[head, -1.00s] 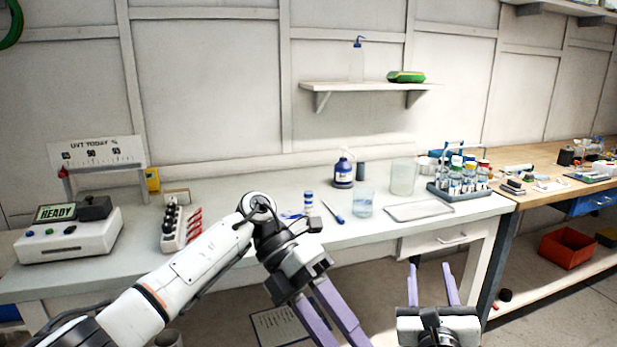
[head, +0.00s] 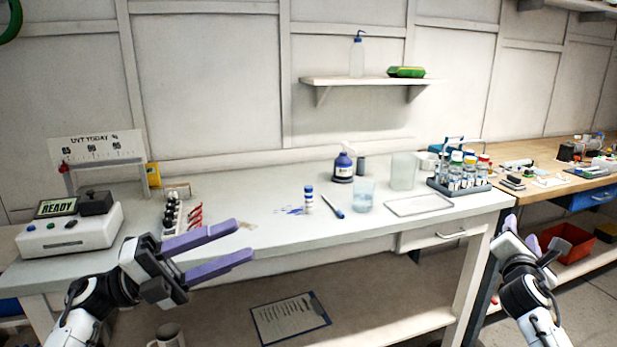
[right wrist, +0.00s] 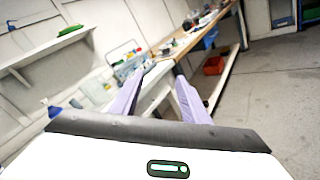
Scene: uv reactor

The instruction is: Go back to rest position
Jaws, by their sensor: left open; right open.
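My left gripper (head: 248,243) is at the left in the head view, open and empty, its purple fingers pointing right in front of the bench edge. My right gripper (head: 522,240) is at the lower right in the head view, in front of the gap between the two benches. It is open and empty. Its two purple fingers also show spread apart in the right wrist view (right wrist: 165,92), with nothing between them.
The pale bench (head: 270,235) carries a reactor box reading READY (head: 68,230), a small vial (head: 308,198), a beaker (head: 363,196), a bottle rack (head: 458,188) and an empty tray (head: 418,205). A clipboard (head: 290,318) lies on the lower shelf. A red bin (head: 568,247) is at right.

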